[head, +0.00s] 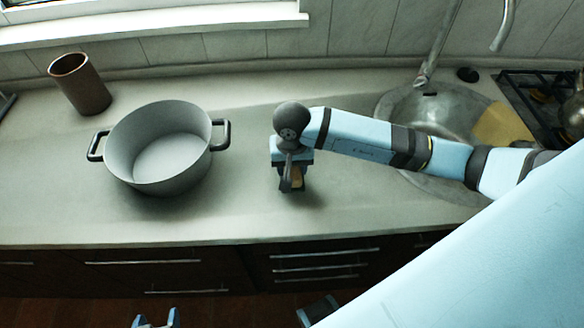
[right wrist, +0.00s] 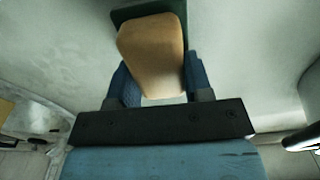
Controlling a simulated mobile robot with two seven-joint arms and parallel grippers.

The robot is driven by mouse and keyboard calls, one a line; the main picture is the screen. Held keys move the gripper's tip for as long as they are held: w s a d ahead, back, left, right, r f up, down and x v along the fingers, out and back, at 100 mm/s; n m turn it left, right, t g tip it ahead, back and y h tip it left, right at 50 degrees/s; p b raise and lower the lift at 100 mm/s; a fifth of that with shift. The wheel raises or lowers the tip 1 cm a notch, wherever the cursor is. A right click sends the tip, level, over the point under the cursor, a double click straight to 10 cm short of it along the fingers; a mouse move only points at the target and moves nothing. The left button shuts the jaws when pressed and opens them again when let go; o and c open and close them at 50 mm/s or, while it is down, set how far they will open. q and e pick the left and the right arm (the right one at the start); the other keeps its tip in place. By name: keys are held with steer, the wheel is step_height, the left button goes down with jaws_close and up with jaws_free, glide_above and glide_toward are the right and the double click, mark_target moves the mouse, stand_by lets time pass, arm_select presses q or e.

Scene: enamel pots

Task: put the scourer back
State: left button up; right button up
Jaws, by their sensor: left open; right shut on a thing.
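The scourer (head: 297,178) is a tan block with a dark green layer. In the right wrist view it sits between the blue fingers, with its tan body (right wrist: 152,55) facing the camera and the green layer behind. My right gripper (head: 290,182) is shut on it and points down over the worktop between pot and sink. I cannot tell whether the scourer touches the worktop. My left gripper (head: 155,320) is open and empty at the bottom edge, below the drawers, and only its fingertips show.
A grey two-handled pot (head: 185,182) stands left of my right gripper. A brown cup (head: 80,85) stands behind it. A hob (head: 535,95) is far right. The front worktop is clear.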

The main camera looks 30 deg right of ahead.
steer(key=shift+f, duration=0.95)
steer(key=o, duration=1.1)
steer(key=shift+o, duration=0.2)
steer(key=shift+r, duration=0.35)
step_height(320, 180, up, 12)
steer(key=shift+s+f+b, duration=0.15)
steer(key=shift+f+b, duration=0.05)
steer(key=shift+b, duration=0.45)
